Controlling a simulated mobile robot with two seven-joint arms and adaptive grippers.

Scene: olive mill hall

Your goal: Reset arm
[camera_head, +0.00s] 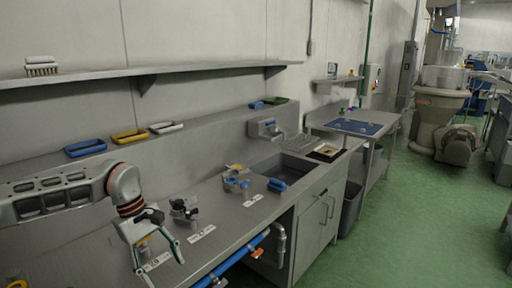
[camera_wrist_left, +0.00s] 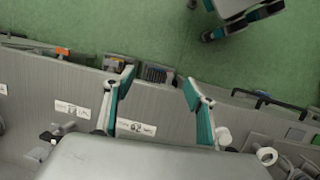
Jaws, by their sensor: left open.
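My left arm comes in from the left over the steel counter in the head view. My left gripper (camera_head: 160,262) points down near the counter's front edge, with its two teal-lined fingers spread apart and nothing between them. In the left wrist view the open fingers (camera_wrist_left: 159,79) stand either side of an empty gap, with the counter edge and green floor behind.
The steel counter (camera_head: 230,222) carries several small fixtures with labels, a blue brush (camera_head: 277,185) and a sink (camera_head: 290,168). A wall shelf (camera_head: 190,70) runs above it. A blue pipe (camera_head: 232,262) runs along the front. Green floor (camera_head: 425,215) is open at right.

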